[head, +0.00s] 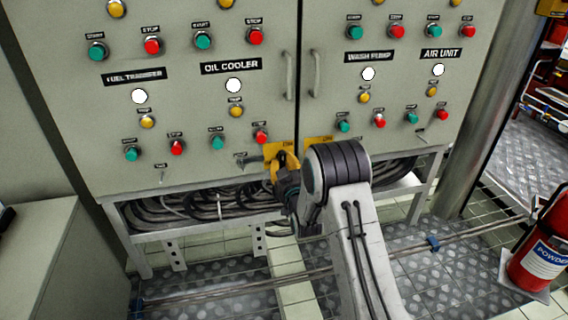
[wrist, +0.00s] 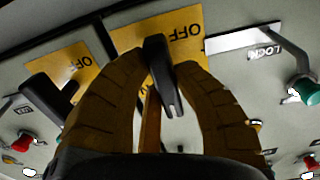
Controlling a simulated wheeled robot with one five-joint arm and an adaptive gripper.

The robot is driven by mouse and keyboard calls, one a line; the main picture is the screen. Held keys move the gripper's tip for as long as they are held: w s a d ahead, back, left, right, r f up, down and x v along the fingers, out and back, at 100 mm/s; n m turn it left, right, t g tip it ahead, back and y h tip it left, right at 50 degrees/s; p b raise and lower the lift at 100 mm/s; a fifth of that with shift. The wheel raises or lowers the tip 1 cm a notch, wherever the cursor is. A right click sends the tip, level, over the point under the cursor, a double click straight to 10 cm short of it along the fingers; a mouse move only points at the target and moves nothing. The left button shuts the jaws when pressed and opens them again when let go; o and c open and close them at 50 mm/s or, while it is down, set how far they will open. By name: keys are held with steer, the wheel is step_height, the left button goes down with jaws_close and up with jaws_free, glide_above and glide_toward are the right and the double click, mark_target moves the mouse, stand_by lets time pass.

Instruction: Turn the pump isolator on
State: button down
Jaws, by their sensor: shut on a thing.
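A black isolator handle (wrist: 157,60) stands on a yellow plate (wrist: 182,32) marked OFF in the wrist view. My gripper (wrist: 163,66) has its two brownish-yellow fingers closed on this handle, one on each side. In the head view my gripper (head: 284,165) is at the lower edge of the left cabinet, in front of the yellow plate (head: 277,148) near the cabinet seam. The gripper hides the handle there. I cannot read a name on the isolator.
A second yellow plate (wrist: 62,72) with its own black handle (wrist: 48,98) is close beside. A LOCAL lever switch (wrist: 288,45) is on the other side. Buttons are nearby. Cables (head: 200,205) run below the cabinets. A fire extinguisher (head: 540,245) stands at right.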

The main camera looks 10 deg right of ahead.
steer(key=shift+a, duration=0.15)
steer(key=c, duration=0.9)
jaws_free()
steer(key=shift+c, duration=0.2)
steer(key=s, duration=1.2)
